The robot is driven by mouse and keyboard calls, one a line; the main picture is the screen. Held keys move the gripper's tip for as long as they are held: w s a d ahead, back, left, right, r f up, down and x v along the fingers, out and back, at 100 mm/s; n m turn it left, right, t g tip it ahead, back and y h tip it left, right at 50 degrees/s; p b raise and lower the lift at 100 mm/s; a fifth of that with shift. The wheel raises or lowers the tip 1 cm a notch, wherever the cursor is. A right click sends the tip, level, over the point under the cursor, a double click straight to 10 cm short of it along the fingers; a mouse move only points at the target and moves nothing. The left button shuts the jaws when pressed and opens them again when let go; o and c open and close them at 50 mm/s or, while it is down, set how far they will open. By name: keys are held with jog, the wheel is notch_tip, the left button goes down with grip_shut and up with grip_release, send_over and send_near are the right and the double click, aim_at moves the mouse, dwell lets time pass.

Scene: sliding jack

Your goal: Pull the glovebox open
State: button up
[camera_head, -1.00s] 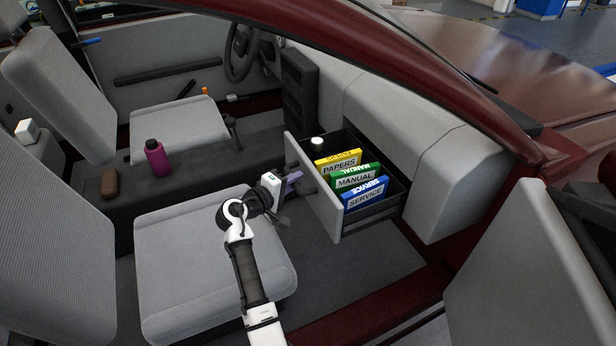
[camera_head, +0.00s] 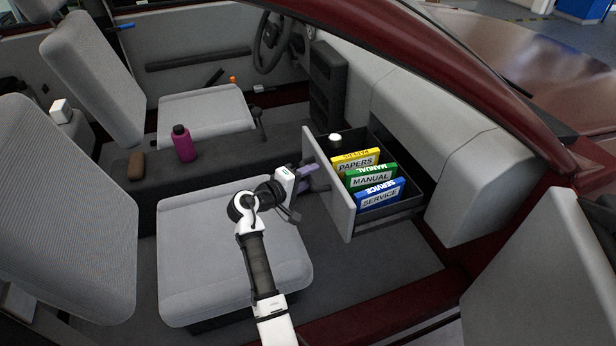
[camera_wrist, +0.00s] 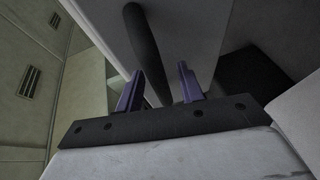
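The glovebox is a drawer with a light grey front panel (camera_head: 328,190), pulled well out of the dashboard. It holds a yellow PAPERS folder (camera_head: 357,163), a green MANUAL folder (camera_head: 371,178), a blue SERVICE folder (camera_head: 380,196) and a white-topped item (camera_head: 335,139). My gripper (camera_head: 312,177) is at the outer face of the panel. In the wrist view its two purple fingers (camera_wrist: 160,88) stand apart. The dark bar handle (camera_wrist: 147,45) reaches down between them, with a gap visible on the right finger's side. Contact with the left finger is unclear.
The grey front seat (camera_head: 230,240) lies below my arm. A magenta bottle (camera_head: 184,146) and a brown object (camera_head: 136,166) stand on the dark console. The dashboard (camera_head: 465,185) is behind and right of the drawer. The dark red door frame (camera_head: 490,110) crosses above.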

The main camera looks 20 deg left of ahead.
jog(key=b+v, duration=0.2)
jog(key=v, duration=1.1)
jog(key=shift+s+a, duration=0.2)
jog(key=shift+s, duration=0.15)
jog(key=shift+r, duration=0.1)
